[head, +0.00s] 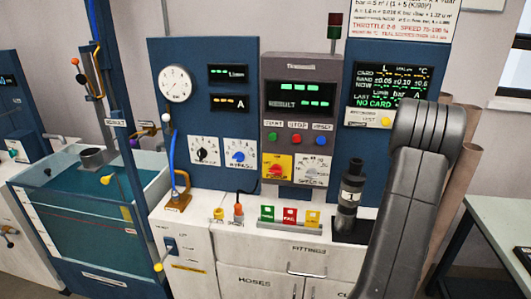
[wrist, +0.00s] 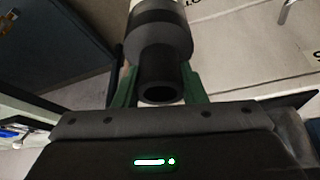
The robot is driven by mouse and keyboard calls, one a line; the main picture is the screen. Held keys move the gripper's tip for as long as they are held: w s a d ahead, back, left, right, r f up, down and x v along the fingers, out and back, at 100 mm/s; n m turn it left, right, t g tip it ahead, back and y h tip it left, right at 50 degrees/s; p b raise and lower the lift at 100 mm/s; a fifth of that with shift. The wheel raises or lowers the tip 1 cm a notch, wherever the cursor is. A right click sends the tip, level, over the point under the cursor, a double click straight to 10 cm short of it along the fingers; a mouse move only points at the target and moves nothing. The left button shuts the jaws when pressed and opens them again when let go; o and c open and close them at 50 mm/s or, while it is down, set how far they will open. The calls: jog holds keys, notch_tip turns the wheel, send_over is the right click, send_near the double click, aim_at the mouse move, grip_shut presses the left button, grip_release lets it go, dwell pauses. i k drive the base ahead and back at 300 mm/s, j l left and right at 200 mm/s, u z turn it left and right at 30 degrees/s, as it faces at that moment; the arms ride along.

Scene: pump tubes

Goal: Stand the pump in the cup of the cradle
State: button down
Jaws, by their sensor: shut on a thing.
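In the wrist view my gripper (wrist: 160,88) has its green fingers on either side of a dark pump (wrist: 160,40) and is shut on it. The pump's narrow, hollow end points towards the camera; a pale band shows at the top edge, and its far end is out of frame. A dark grey round cup (head: 92,157), which looks like the cradle's, shows at the tank's far side in the head view.
The glass-walled tank (head: 85,220) holds teal water, with a tall blue post (head: 118,110) at its right. Gauge and display panels (head: 205,110) stand behind the white counter. Coloured blocks (head: 290,215) and small fittings (head: 228,213) occupy it. My grey arm covers the right side.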

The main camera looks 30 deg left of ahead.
aim_at(95, 164)
jog(key=k+u, duration=0.1)
jog(key=k, duration=0.5)
jog(key=u, duration=0.9)
jog(key=j+u, duration=0.2)
jog(key=u, duration=0.15)
jog(key=i+j+u, duration=0.1)
jog(key=u, duration=0.2)
jog(key=i+j, duration=0.3)
jog(key=j, duration=0.2)
jog(key=i+j, duration=0.25)
jog(key=j, duration=0.25)
jog(key=i+j, duration=0.3)
jog(key=j, duration=0.2)
jog(key=i+j, duration=0.3)
jog(key=j, duration=0.2)
jog(key=i+j, duration=0.3)
jog(key=j, duration=0.2)
jog(key=i+j, duration=0.25)
jog(key=j, duration=0.25)
jog(key=i+j, duration=0.3)
jog(key=j, duration=0.2)
jog(key=i+j, duration=0.3)
jog(key=j, duration=0.2)
